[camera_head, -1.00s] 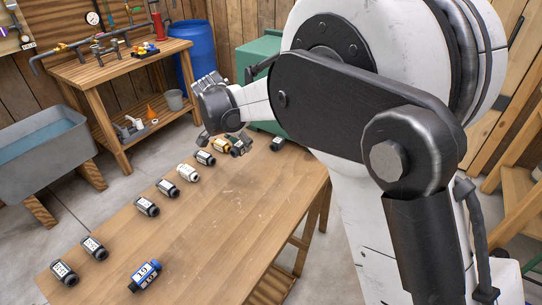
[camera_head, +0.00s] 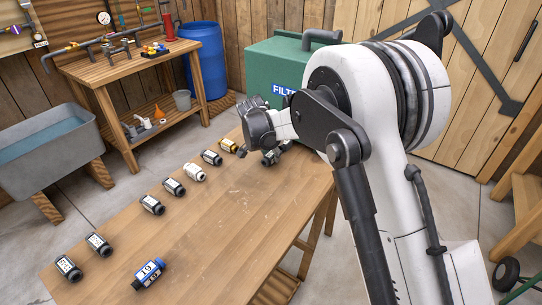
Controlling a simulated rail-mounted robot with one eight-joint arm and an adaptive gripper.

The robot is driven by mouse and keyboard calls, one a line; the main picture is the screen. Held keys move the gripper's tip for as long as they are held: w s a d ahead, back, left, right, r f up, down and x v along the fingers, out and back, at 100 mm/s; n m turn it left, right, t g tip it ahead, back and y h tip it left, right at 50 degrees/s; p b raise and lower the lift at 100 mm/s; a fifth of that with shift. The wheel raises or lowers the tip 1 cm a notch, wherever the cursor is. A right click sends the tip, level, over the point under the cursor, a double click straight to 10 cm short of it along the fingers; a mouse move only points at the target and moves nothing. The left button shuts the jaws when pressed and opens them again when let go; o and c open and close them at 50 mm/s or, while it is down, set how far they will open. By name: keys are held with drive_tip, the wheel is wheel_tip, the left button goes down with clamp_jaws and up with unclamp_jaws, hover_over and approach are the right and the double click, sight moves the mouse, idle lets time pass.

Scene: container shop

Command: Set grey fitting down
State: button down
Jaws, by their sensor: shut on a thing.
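My gripper (camera_head: 268,153) is over the far right end of the wooden table (camera_head: 230,225), its fingers pointing down. It is shut on a small dark grey fitting (camera_head: 272,157), mostly hidden by the fingers and arm. The fitting is low, at or just above the tabletop; I cannot tell if it touches.
A brass fitting (camera_head: 228,146) lies just left of my gripper. A black fitting (camera_head: 212,157), a white fitting (camera_head: 195,172) and several more black ones continue toward the near left. A blue fitting (camera_head: 148,272) lies in front. A green filter box (camera_head: 290,65) stands behind. The table's middle is clear.

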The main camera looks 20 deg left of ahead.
drive_tip(key=shift+f, duration=0.1)
drive_tip(key=shift+f, duration=0.15)
drive_tip(key=c, duration=1.4)
unclamp_jaws()
drive_tip(key=shift+o, duration=0.2)
drive_tip(key=p+v, duration=0.1)
drive_tip(key=v, duration=1.1)
drive_tip(key=shift+s+r, duration=0.1)
drive_tip(key=shift+r, duration=0.15)
